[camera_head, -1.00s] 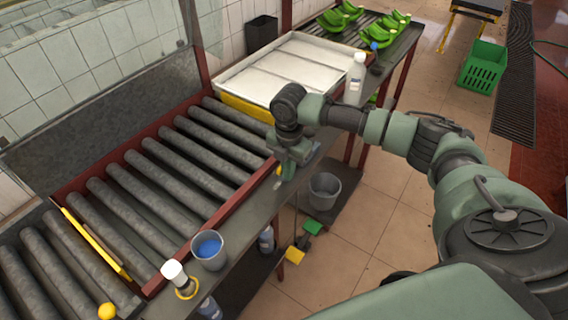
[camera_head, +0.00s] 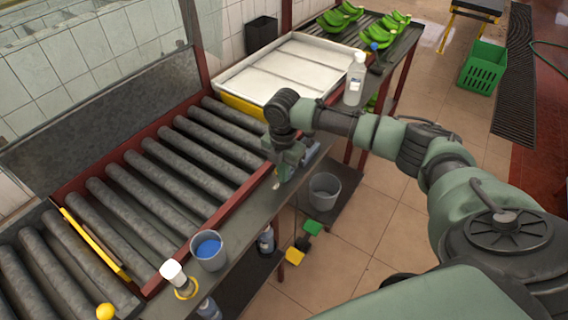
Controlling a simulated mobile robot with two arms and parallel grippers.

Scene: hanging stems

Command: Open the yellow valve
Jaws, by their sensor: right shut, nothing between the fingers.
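A flat yellow piece (camera_head: 294,256), which looks like the yellow valve's handle, sits low beside the table's front side. A dark body joins it to a similar green piece (camera_head: 313,228). I cannot tell how far the valve is turned. My right gripper (camera_head: 279,183) is shut and empty. It points down over the table's front ledge, above and to the left of the yellow and green pieces, and apart from them. The arm hides part of the ledge. My left gripper is out of view.
The roller conveyor (camera_head: 150,190) fills the left. A cup with blue contents (camera_head: 208,250) and a white-capped bottle (camera_head: 173,272) stand on the ledge (camera_head: 245,228). A grey bucket (camera_head: 324,190) sits below. Open floor (camera_head: 365,235) lies right.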

